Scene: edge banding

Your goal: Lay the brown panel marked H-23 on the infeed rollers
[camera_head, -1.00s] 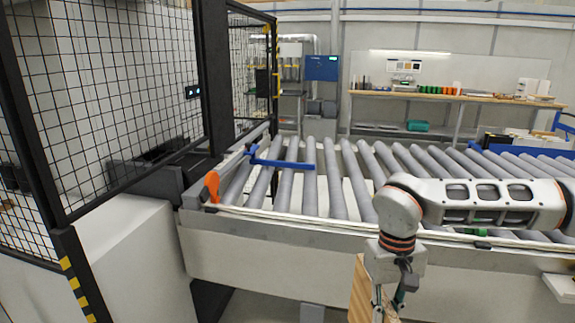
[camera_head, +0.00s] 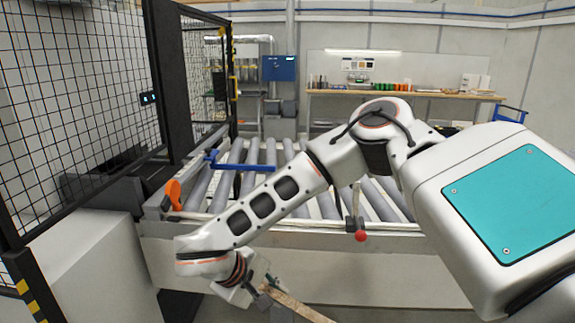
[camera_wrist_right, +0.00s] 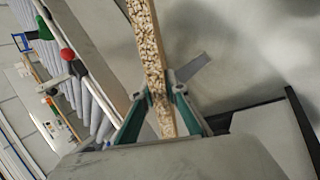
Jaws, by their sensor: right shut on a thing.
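My right gripper (camera_head: 264,289) is low in front of the roller frame in the head view. It is shut on a wooden panel (camera_head: 298,306), which shows there as a narrow brown strip running off the bottom edge. In the right wrist view the two fingers (camera_wrist_right: 160,108) pinch the panel (camera_wrist_right: 147,48), seen edge-on with a speckled chipboard edge. No H-23 mark can be read. The grey infeed rollers (camera_head: 232,182) lie behind and above the gripper, partly hidden by my right arm. The panel is apart from them. My left gripper is not in view.
A blue guide bar (camera_head: 240,167) crosses the rollers at the left. An orange handle (camera_head: 174,194) and a red knob (camera_head: 361,236) stand at the near side. A black mesh fence (camera_head: 85,110) rises at the left. A workbench (camera_head: 400,93) stands at the back.

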